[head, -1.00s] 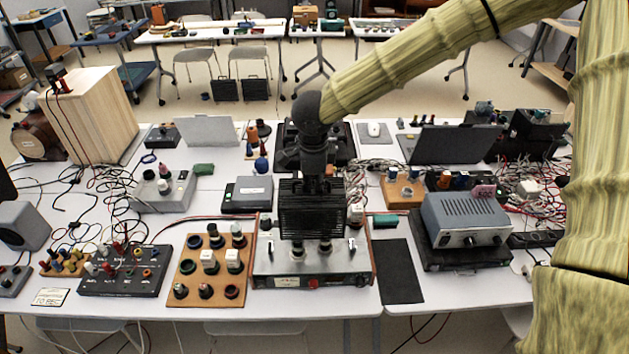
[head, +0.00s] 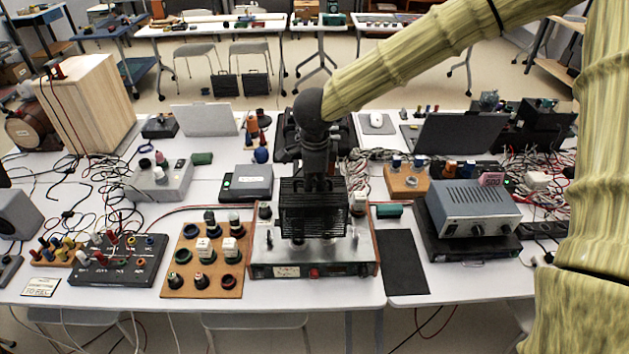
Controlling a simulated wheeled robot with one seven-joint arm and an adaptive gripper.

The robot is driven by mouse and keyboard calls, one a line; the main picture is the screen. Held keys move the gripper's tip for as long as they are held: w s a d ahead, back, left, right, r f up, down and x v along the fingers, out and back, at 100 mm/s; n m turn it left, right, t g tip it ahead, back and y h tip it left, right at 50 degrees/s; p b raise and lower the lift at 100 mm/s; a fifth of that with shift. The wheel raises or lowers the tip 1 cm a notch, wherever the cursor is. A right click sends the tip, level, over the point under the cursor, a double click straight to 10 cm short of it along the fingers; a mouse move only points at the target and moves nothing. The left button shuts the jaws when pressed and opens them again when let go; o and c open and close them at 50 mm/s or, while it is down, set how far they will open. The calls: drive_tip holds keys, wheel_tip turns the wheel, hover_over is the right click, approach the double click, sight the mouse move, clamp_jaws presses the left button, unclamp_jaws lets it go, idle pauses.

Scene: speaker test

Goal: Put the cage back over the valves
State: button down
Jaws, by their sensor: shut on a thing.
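The black wire cage (head: 314,217) is upright over the valve amplifier (head: 275,245), a silver chassis with wooden end cheeks. My gripper (head: 316,182) is shut on the cage from above. The valves (head: 299,242) show only as small dark and pale bits under the cage's lower edge; the rest of them is hidden behind its bars. I cannot tell whether the cage touches the chassis. The gripper's fingertips are hard to make out against the black cage.
A wooden board with knobs and sockets (head: 205,282) lies close left of the amplifier. A black mat (head: 404,264) lies to the right, then a grey instrument (head: 472,211) on a black box. A grey-topped box (head: 248,182) stands behind left. Loose cables lie behind right.

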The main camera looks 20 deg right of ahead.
drive_tip(key=shift+f+b, duration=0.75)
drive_tip(key=shift+f, duration=0.15)
wheel_tip(320, 180, down, 6)
drive_tip(key=shift+r+b, duration=0.1)
drive_tip(key=shift+b, duration=0.35)
drive_tip(key=shift+a+p, duration=0.1)
drive_tip(key=shift+p, duration=0.45)
idle(0.6)
drive_tip(key=shift+f, duration=0.4)
idle(0.8)
drive_tip(key=c, duration=1.5)
unclamp_jaws()
drive_tip(key=shift+r, duration=0.1)
